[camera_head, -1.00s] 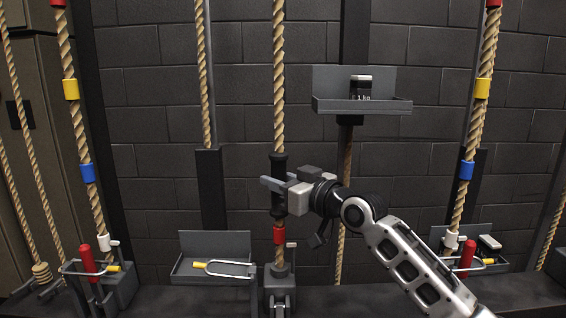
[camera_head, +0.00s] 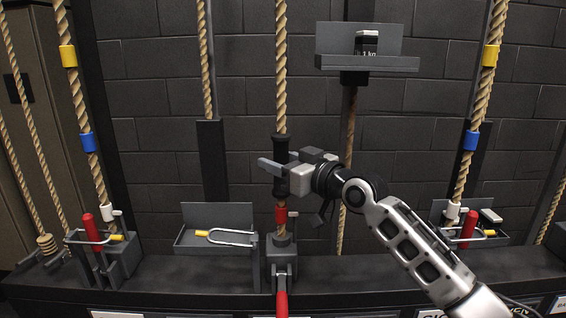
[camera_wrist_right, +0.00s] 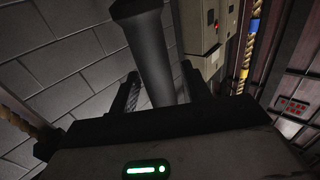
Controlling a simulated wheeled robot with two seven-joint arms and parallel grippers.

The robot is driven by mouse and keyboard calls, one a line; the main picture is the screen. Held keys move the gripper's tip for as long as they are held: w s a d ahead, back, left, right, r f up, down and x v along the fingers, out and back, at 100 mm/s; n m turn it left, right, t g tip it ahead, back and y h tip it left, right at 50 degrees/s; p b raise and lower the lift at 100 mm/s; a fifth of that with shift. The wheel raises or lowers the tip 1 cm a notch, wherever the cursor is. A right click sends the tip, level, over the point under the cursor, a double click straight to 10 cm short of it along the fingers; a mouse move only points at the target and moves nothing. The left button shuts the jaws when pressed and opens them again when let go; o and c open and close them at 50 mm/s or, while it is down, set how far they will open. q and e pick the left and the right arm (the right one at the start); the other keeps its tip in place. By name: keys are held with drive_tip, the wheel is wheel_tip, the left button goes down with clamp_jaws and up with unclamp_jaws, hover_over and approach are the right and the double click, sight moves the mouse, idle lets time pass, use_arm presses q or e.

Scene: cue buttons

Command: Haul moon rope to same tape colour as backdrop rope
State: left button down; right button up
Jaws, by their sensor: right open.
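My right gripper (camera_head: 283,172) is open, with its fingers around the black sleeve (camera_head: 282,150) on the middle rope (camera_head: 281,60). In the right wrist view the sleeve (camera_wrist_right: 142,45) stands between the two fingers; contact is unclear. Red tape (camera_head: 281,215) shows just below the sleeve, above the rope lock (camera_head: 281,250) with its red lever (camera_head: 282,303). The left rope carries yellow (camera_head: 68,55), blue (camera_head: 88,142) and white tape (camera_head: 107,210). The right rope also carries yellow (camera_head: 490,56), blue (camera_head: 470,140) and white tape (camera_head: 452,210). Labels are cut off, so I cannot tell which is moon or backdrop.
Wire loops stand by the red levers at left (camera_head: 92,228) and right (camera_head: 468,229). A grey tray (camera_head: 190,240) holds another loop left of the middle lock. A higher tray (camera_head: 368,62) holds a 1 kg weight (camera_head: 366,42). A dark brick wall stands behind.

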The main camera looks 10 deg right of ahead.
use_arm(q)
drive_tip(key=shift+f+b, duration=0.1)
drive_tip(key=shift+b, duration=0.2)
use_arm(e)
drive_tip(key=v, duration=1.6)
drive_tip(key=shift+r, duration=0.1)
drive_tip(key=s+a+f+m+g+h+p, duration=0.1)
drive_tip(key=s+a+f+p, duration=0.15)
drive_tip(key=f, duration=0.45)
drive_tip(key=s+a+f+m+h+p, duration=0.1)
drive_tip(key=s+f+h+p, duration=0.15)
drive_tip(key=f, duration=0.45)
use_arm(q)
drive_tip(key=r+p, duration=0.3)
drive_tip(key=p, duration=0.1)
drive_tip(key=shift+w+a+r+g, duration=0.15)
drive_tip(key=shift+a+r+g, duration=0.15)
drive_tip(key=shift+a+g, duration=0.1)
use_arm(e)
drive_tip(key=s+a+f+m+g+h, duration=0.1)
drive_tip(key=s+f+h, duration=0.1)
drive_tip(key=s+f, duration=0.4)
drive_tip(key=s+f+m+g+h, duration=0.1)
drive_tip(key=s+f+m+g, duration=0.1)
drive_tip(key=s+f, duration=0.4)
drive_tip(key=s, duration=0.4)
drive_tip(key=shift+s+a+h, duration=0.35)
